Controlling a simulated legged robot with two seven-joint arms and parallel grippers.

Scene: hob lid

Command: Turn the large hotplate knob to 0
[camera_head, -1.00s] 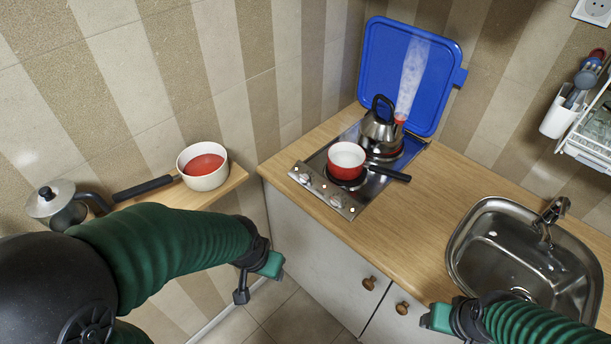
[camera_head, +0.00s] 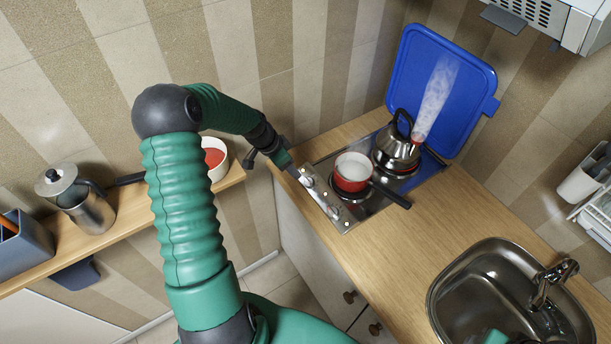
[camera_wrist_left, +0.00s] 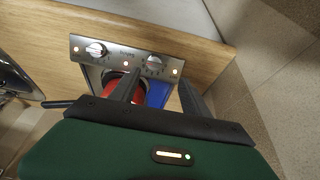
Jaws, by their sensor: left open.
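The steel hob (camera_head: 364,196) has a control panel (camera_head: 322,199) on its left edge with two knobs, one further back (camera_head: 307,181) and one nearer (camera_head: 333,212). The wrist view shows both, one at left (camera_wrist_left: 96,49) and one at right (camera_wrist_left: 154,66). I cannot read their settings or tell which serves the large hotplate. My left gripper (camera_head: 297,171) is at the panel's back end. In the wrist view my left gripper (camera_wrist_left: 164,82) is open, its fingers apart near the right knob; contact is unclear.
A steaming kettle (camera_head: 396,152) stands on the back plate and a red pot (camera_head: 353,173) on the front one, its handle pointing right. The blue lid (camera_head: 440,88) is raised behind. The worktop (camera_head: 420,235) between hob and sink (camera_head: 500,290) is clear.

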